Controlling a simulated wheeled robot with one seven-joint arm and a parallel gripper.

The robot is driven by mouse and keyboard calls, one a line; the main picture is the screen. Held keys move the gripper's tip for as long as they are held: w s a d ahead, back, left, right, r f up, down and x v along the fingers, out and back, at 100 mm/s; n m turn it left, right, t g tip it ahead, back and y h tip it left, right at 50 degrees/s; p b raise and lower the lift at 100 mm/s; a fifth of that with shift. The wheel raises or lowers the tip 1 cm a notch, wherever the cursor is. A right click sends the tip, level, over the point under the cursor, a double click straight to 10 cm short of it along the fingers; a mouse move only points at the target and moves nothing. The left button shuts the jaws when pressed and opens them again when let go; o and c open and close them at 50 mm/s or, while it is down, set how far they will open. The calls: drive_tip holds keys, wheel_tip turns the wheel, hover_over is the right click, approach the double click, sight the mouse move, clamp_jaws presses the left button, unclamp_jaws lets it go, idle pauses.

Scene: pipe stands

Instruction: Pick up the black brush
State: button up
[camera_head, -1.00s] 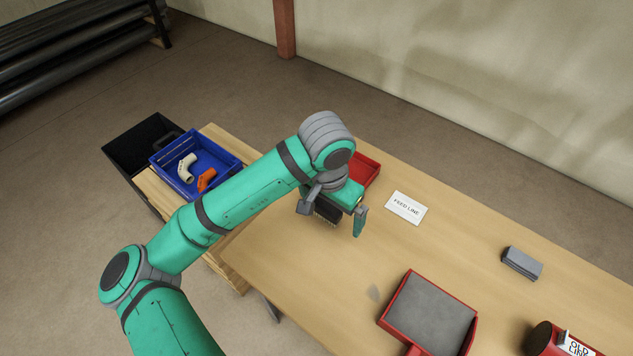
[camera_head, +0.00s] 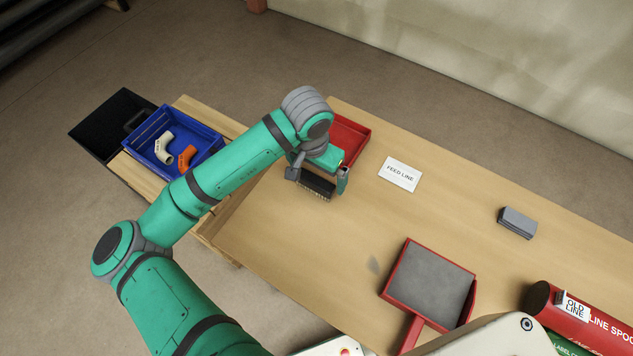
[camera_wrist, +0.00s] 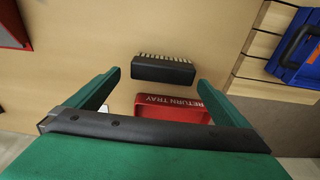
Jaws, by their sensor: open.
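The black brush (camera_head: 318,186) lies on the wooden table with a row of pale bristles along one side. In the wrist view the brush (camera_wrist: 163,70) shows whole, just beyond and between the fingertips, with gaps on both sides. My gripper (camera_head: 318,176) is open over the brush, one finger to each side in the head view. In the wrist view my gripper (camera_wrist: 159,80) has both fingers apart and nothing between them is clamped. The gripper hides part of the brush in the head view.
A red return tray (camera_head: 352,134) stands close behind the gripper. A blue crate (camera_head: 207,139) with pipe fittings is at left. A "FEED LINE" card (camera_head: 400,174), a grey block (camera_head: 517,222), a red dustpan (camera_head: 385,294) and a red spool (camera_head: 590,322) lie farther right.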

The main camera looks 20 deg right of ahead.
sight(316, 180)
drive_tip(key=shift+w+a+f, duration=0.1)
drive_tip(key=shift+a+f, duration=0.05)
drive_tip(key=shift+f, duration=0.85)
drive_tip(key=shift+w+a+f, duration=0.1)
drive_tip(key=shift+f, duration=0.85)
drive_tip(key=shift+s, duration=0.1)
drive_tip(key=shift+d, duration=0.1)
drive_tip(key=shift+c, duration=0.6)
drive_tip(key=c, duration=1)
drive_tip(key=shift+o, duration=0.2)
drive_tip(key=shift+r, duration=0.15)
drive_tip(key=shift+r, duration=0.2)
drive_tip(key=shift+w+d+r, duration=0.1)
drive_tip(key=shift+w+r, duration=0.1)
drive_tip(key=shift+r, duration=0.85)
drive_tip(key=s+r, duration=1)
drive_tip(key=s, duration=0.4)
drive_tip(key=shift+s+d+r, duration=0.15)
drive_tip(key=shift+d, duration=0.05)
